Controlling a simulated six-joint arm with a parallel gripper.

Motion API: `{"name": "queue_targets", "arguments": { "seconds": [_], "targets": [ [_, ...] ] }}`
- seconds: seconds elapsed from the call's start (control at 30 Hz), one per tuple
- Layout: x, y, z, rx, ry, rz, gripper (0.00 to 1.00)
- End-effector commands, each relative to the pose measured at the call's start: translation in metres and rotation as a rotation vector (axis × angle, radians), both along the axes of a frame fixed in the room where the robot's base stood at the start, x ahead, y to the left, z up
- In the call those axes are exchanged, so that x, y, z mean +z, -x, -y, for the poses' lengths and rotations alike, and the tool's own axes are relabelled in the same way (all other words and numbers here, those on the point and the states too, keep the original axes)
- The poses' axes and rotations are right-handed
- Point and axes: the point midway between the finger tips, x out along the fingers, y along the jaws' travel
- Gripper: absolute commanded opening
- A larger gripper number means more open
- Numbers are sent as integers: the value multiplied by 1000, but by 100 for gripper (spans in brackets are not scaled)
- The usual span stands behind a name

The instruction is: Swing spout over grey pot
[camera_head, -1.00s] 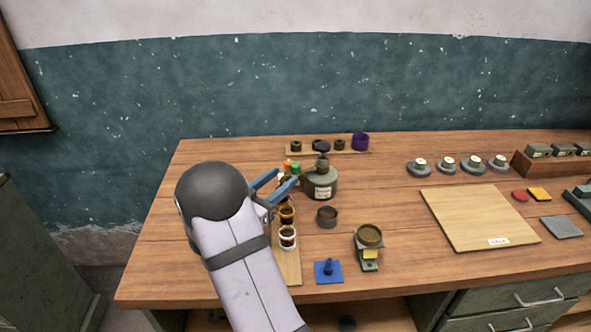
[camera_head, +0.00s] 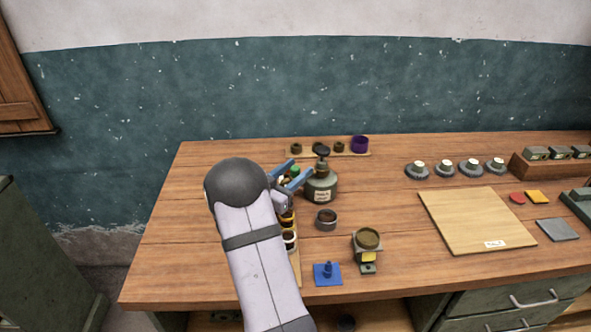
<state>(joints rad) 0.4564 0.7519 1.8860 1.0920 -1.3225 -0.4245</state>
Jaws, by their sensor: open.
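A squat grey-green bottle (camera_head: 321,188) with a pale label and a narrow neck stands left of the table's middle. A dark piece (camera_head: 321,151) shows just above and behind its neck; I cannot tell whether this is the spout or which way a spout points. A small grey pot (camera_head: 326,219) with a dark inside stands just in front of the bottle. My gripper (camera_head: 296,173) is open, its two blue fingers pointing up and right beside the bottle's left side. The right finger overlaps the bottle's edge in view; contact cannot be told.
A wooden strip with small jars (camera_head: 289,238) lies partly under my arm. A back rack holds dark rings and a purple cup (camera_head: 360,144). In front are a blue base with a peg (camera_head: 328,273) and a stand with a brown bowl (camera_head: 367,239). A wooden board (camera_head: 475,218) lies right.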

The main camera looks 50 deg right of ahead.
Motion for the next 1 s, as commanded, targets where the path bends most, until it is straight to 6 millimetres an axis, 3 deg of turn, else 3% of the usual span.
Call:
{"name": "queue_targets", "arguments": {
  "seconds": [0.17,0.33,1.0],
  "targets": [
    [0,0,0,0,0,0,42],
    [0,0,0,0,0,0,1],
    [1,11,-4,132,1,3,0]
  ]
}}
